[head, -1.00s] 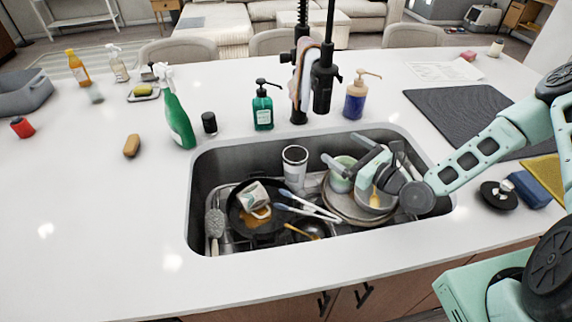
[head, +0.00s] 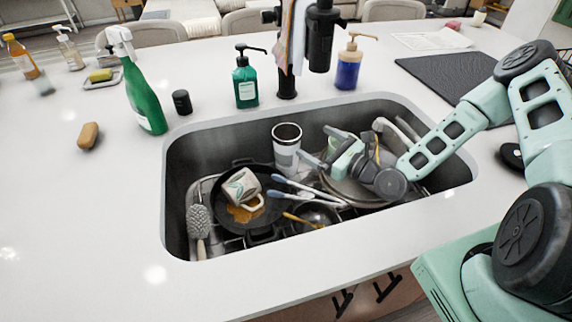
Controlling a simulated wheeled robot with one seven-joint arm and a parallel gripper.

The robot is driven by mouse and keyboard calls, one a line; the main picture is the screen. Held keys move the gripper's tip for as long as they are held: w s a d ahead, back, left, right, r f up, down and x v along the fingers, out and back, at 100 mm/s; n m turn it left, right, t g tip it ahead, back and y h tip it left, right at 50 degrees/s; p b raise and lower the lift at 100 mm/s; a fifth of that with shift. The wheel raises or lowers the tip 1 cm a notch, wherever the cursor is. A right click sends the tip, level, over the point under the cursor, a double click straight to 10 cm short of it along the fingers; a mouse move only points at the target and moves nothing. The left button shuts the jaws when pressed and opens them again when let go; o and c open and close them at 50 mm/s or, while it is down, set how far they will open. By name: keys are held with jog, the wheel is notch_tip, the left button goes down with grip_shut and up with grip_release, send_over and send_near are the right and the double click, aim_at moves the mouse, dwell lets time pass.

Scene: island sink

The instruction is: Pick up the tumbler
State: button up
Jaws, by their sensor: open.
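The tumbler (head: 287,146) is a white and grey cup with a dark rim. It stands upright in the sink (head: 223,127), near its back wall, behind the frying pan. My gripper (head: 318,149) is open and reaches into the sink from the right. Its fingers point left toward the tumbler, and their tips are close to its right side. I cannot tell whether a finger touches it. Nothing is seen between the fingers. My gripper and wrist hide part of the plates and bowls behind them.
A black pan (head: 222,213) with a patterned mug (head: 242,186) lies left of the tumbler. Blue-and-white utensils (head: 292,186) lie just in front. A stack of plates (head: 350,190) is under my gripper. A green soap dispenser (head: 245,83) and black faucet (head: 287,80) stand behind.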

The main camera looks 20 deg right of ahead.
jog(key=b, duration=0.7)
send_near(296, 156)
jog(key=shift+x, duration=1.2)
jog(key=p+x, duration=0.1)
jog(key=x, duration=0.4)
jog(key=shift+w+a, duration=0.15)
jog(key=shift+w, duration=0.2)
jog(key=shift+p+x, duration=0.55)
jog(key=shift+x, duration=2.5)
jog(key=shift+f, duration=0.15)
jog(key=shift+c, duration=0.4)
jog(key=c, duration=1.2)
